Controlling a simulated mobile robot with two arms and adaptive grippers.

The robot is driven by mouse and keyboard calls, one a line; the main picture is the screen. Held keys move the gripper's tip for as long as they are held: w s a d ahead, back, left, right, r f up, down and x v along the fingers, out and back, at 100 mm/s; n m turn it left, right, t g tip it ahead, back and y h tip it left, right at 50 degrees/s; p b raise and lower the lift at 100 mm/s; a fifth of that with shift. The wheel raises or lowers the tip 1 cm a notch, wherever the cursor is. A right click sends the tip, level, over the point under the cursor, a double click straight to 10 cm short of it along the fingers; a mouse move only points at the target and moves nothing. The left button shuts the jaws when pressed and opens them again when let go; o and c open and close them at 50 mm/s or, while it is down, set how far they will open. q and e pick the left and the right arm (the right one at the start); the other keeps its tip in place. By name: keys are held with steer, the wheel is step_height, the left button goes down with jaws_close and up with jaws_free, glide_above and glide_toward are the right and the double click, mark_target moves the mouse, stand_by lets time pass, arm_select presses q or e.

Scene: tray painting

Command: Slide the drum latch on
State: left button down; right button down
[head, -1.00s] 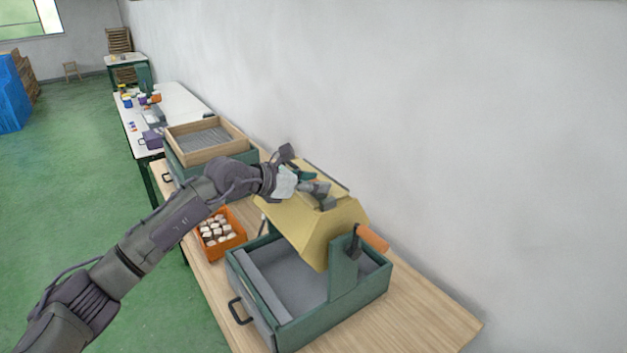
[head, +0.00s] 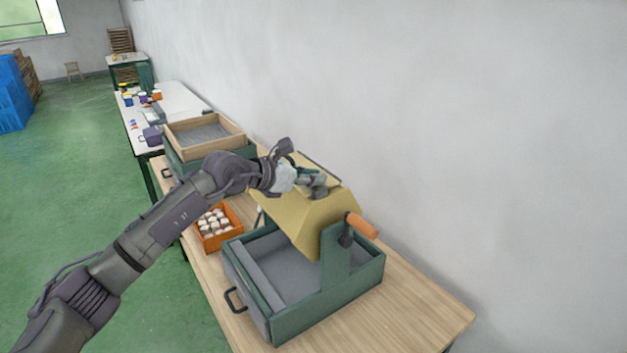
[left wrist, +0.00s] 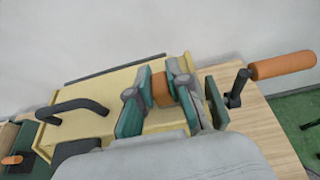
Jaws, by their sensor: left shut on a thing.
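The yellow drum (head: 309,229) is mounted over a green tray-like base, and it also shows in the left wrist view (left wrist: 85,128). My left gripper (head: 317,187) is at the top of the drum, near its crank end. In the left wrist view its fingers (left wrist: 161,93) are shut on a small orange-brown latch knob (left wrist: 161,88) at the drum's edge. The fingers and hand hide the rest of the latch, so I cannot tell its position. A dark handle (left wrist: 76,107) stands on the drum face beside the gripper. My right gripper is not in view.
An orange-handled crank (head: 361,226) sticks out at the drum's near end, close to the gripper. The green base (head: 310,316) stands on a wooden table (head: 420,318) by the wall. An orange crate (head: 222,240) of pale pieces and a wooden tray (head: 211,151) are to the left.

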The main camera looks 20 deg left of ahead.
arm_select(q)
steer(key=shift+s+d, duration=0.2)
steer(key=shift+d, duration=0.35)
steer(key=shift+w+a+f, duration=0.1)
steer(key=shift+a+f, duration=0.05)
steer(key=shift+a, duration=0.1)
steer(key=c, duration=1.4)
jaws_free()
steer(key=shift+a, duration=0.25)
steer(key=shift+o, duration=1.6)
steer(key=shift+d+r, duration=0.2)
steer(key=shift+d, duration=0.2)
steer(key=shift+a, duration=0.15)
steer(key=shift+s+a, duration=0.2)
steer(key=shift+a, duration=0.15)
steer(key=v, duration=1.1)
steer(key=shift+s+d+r, duration=0.2)
steer(key=shift+d, duration=0.05)
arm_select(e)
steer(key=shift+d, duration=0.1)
